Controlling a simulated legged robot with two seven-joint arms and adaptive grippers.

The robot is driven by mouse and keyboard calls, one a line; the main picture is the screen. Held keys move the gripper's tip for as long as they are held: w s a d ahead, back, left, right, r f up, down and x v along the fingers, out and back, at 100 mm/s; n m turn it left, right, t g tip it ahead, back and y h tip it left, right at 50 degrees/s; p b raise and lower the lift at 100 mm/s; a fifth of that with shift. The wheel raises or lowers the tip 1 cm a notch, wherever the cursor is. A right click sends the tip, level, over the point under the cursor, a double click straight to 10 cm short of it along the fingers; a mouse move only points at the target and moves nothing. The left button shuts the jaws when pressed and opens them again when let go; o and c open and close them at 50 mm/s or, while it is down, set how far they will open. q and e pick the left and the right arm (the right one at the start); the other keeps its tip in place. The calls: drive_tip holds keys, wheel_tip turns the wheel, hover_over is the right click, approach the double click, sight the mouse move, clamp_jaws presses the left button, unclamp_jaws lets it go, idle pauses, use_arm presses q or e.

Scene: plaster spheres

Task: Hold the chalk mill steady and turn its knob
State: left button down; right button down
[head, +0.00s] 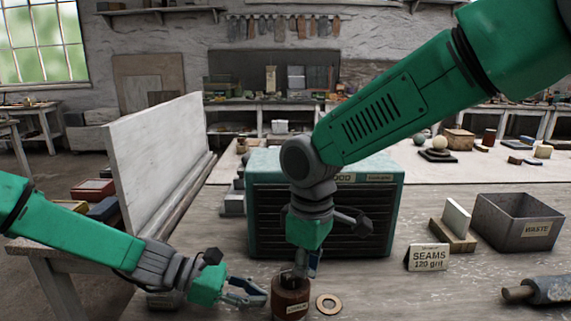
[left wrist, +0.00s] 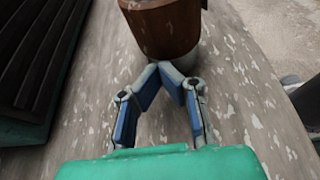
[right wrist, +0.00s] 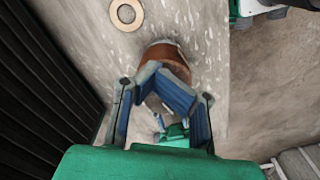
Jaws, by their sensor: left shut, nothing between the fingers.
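The chalk mill is a squat red-brown cylinder (head: 290,303) with a pale label, upright on the bench at the bottom of the head view. It also shows in the left wrist view (left wrist: 167,30) and right wrist view (right wrist: 163,53). My left gripper (head: 262,296) is shut and empty, low at the mill's left side; its closed fingertips (left wrist: 168,70) point at the mill's lower part. Whether they touch it is unclear. My right gripper (head: 302,272) points down at the mill's top. Its fingertips (right wrist: 160,70) are close together and hide the knob; I cannot tell whether they grip it.
A flat ring (head: 329,303) lies right of the mill. A slatted teal box (head: 325,165) stands behind. A SEAMS sign (head: 428,257), a waste bin (head: 519,222) and a grey roller (head: 550,290) are on the right. A pale upright board (head: 155,160) stands left.

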drive_tip(key=shift+a, duration=0.6)
idle(0.6)
drive_tip(key=shift+s+a, duration=0.1)
drive_tip(key=shift+s, duration=0.2)
drive_tip(key=shift+s+a, duration=0.15)
drive_tip(key=shift+s, duration=0.1)
drive_tip(key=shift+s+a, duration=0.15)
drive_tip(key=shift+a, duration=0.05)
idle(0.4)
idle(0.3)
drive_tip(key=shift+s+d+r, duration=0.15)
drive_tip(key=shift+s+d, duration=0.1)
drive_tip(key=shift+s, duration=0.05)
drive_tip(key=shift+r, duration=2.95)
